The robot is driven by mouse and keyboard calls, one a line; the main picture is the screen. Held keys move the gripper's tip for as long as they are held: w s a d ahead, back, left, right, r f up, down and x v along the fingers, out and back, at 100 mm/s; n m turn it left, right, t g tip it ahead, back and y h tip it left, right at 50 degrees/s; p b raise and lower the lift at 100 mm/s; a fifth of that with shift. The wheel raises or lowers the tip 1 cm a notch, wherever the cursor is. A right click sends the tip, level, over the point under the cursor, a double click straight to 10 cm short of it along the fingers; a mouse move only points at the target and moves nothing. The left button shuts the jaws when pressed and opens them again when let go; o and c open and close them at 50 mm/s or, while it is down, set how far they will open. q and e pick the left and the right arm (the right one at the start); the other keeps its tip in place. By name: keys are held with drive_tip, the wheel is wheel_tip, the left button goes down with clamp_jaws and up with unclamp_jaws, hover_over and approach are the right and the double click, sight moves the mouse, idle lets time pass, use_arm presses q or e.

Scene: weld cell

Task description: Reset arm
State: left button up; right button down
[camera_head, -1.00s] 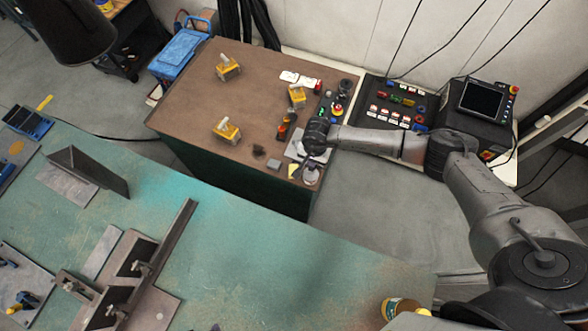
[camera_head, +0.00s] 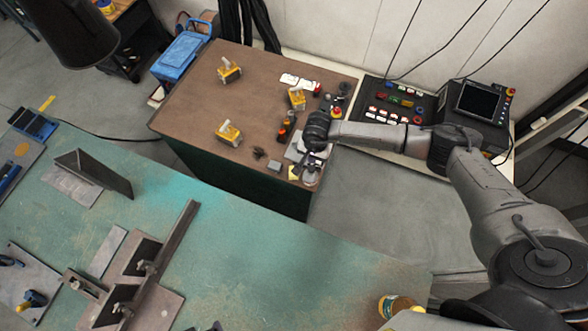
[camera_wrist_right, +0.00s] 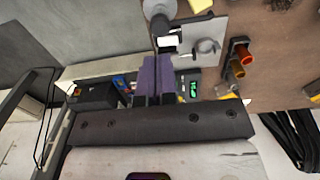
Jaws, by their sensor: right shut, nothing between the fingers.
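My right gripper (camera_head: 303,164) is over the right end of the brown-topped bench (camera_head: 200,90), above a light plate with a grey round part (camera_head: 310,176). In the right wrist view its purple fingers (camera_wrist_right: 153,75) are together with nothing seen between them. The plate (camera_wrist_right: 205,45) and a round-ended grey part (camera_wrist_right: 160,12) lie just beyond the fingertips. Whether the fingers touch anything is unclear. My left gripper is outside the views.
Three yellow-and-grey pieces (camera_head: 229,133) stand on the brown bench. A control panel (camera_head: 395,100) and a box with a screen (camera_head: 478,103) lie behind my right forearm. The green table (camera_head: 235,240) holds metal fixtures (camera_head: 140,275); its right half is mostly clear.

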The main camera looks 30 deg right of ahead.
drive_tip(key=shift+r, duration=0.8)
